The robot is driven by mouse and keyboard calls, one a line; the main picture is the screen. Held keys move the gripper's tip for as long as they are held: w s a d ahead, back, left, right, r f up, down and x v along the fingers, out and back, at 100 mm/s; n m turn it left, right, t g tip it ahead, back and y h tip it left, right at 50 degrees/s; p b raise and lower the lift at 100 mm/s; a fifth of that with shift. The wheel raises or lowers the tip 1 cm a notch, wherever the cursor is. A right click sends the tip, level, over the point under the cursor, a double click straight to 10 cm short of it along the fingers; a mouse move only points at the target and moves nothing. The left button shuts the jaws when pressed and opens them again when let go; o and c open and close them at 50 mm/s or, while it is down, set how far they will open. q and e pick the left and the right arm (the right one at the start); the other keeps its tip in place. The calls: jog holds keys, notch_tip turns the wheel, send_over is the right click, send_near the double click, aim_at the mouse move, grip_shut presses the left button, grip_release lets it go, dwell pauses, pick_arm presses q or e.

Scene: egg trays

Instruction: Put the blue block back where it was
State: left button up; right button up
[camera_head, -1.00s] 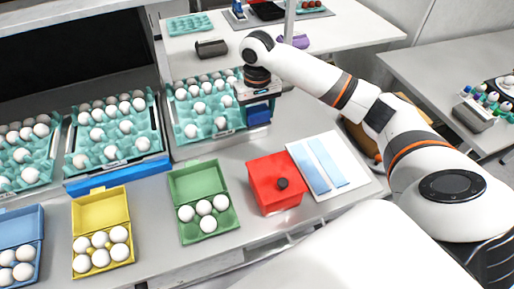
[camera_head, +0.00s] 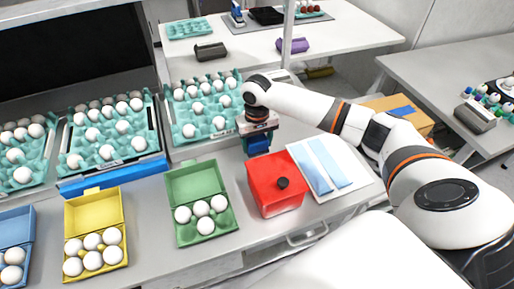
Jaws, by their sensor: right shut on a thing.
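The blue block (camera_head: 258,145) hangs under my right gripper (camera_head: 257,127), which is shut on it. The gripper points down near the right front corner of the right-hand teal egg tray (camera_head: 193,146), behind the red box. I cannot tell whether the block touches the grey table (camera_head: 225,155). The fingers are mostly hidden by the wrist. My left gripper is not in view.
A red box (camera_head: 262,182) with a black knob and a white board (camera_head: 352,186) with pale blue strips lie close in front. Green (camera_head: 195,176) and yellow (camera_head: 95,210) egg cartons stand to the left. A blue bar (camera_head: 115,177) lies along the middle tray's front.

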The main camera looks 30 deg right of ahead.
aim_at(257, 149)
jog(key=shift+f, duration=1.6)
jog(key=shift+f, duration=0.1)
jog(key=o, duration=1.1)
notch_tip(257, 149, up, 12)
jog(key=shift+r+b, duration=0.15)
jog(key=shift+b, duration=0.25)
jog(key=shift+r, duration=0.1)
